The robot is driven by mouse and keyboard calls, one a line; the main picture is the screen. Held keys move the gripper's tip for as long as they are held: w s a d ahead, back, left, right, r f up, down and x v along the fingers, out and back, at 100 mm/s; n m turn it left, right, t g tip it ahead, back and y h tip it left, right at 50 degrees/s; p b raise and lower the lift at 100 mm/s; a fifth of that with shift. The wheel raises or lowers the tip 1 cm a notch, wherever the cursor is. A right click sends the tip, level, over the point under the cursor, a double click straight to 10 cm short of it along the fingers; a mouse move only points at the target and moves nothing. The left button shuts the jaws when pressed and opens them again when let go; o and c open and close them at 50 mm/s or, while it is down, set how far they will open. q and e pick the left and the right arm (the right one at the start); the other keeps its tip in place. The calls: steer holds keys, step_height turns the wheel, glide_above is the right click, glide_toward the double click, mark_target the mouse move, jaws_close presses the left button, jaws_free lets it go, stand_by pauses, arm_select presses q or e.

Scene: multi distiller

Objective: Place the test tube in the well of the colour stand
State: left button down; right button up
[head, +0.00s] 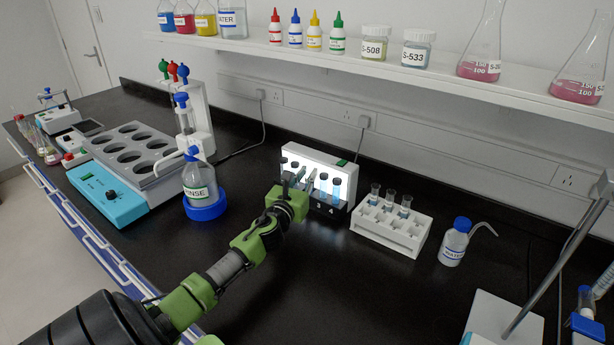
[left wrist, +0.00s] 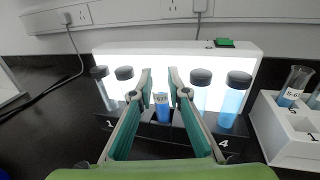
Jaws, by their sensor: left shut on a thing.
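The colour stand (head: 318,152) is a white lit panel with a dark numbered base and a green button on top; it also shows in the left wrist view (left wrist: 120,52). Several dark-capped tubes (left wrist: 234,98) with clear to blue liquid stand in its base. My left gripper (head: 304,179) is at the front of the stand, pointing at its middle. In the left wrist view its fingers (left wrist: 160,78) are on either side of the labelled test tube (left wrist: 162,107) with blue liquid, shut on it. The tube is at the middle gap of the row. I cannot tell whether it is seated.
A white rack (head: 395,233) with several tubes stands right of the colour stand. A water wash bottle (head: 455,242) is further right. A rinse bottle (head: 199,181) in a blue ring and a grey block with holes (head: 128,150) are left. The front bench is mostly clear.

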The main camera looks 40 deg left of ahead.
arm_select(q)
steer(key=shift+f, duration=0.2)
steer(key=c, duration=2.2)
jaws_free()
steer(key=shift+r, duration=0.1)
steer(key=shift+r, duration=0.25)
steer(key=v, duration=1.2)
steer(key=shift+f+b, duration=0.1)
steer(key=shift+b, duration=0.25)
